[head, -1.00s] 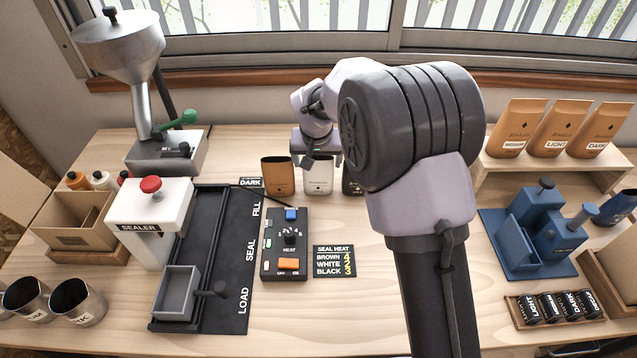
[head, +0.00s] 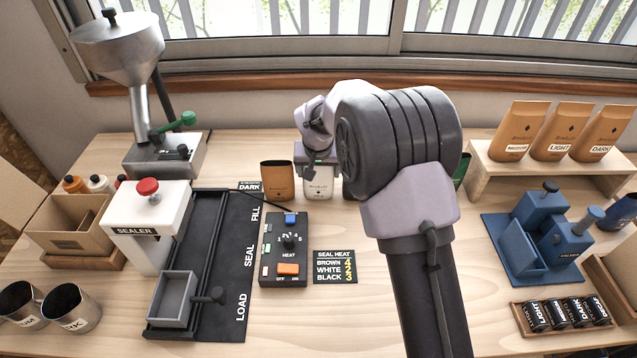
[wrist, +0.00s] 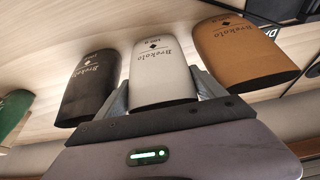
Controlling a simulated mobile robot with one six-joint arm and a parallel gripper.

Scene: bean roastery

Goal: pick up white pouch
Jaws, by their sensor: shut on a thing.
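The white pouch (wrist: 163,72) is in the middle of the wrist view, between the two fingers of my gripper (wrist: 163,92). The fingers are shut on its sides. In the head view the white pouch (head: 319,184) shows below my gripper (head: 319,160), partly hidden by it. The pouch looks upright, beside the brown pouch. I cannot tell whether its base touches the table.
A brown pouch (head: 278,181) stands close on the left in the head view. A black pouch (wrist: 92,88) is close on the other side, mostly hidden by my arm in the head view. The heat control box (head: 286,248) sits in front.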

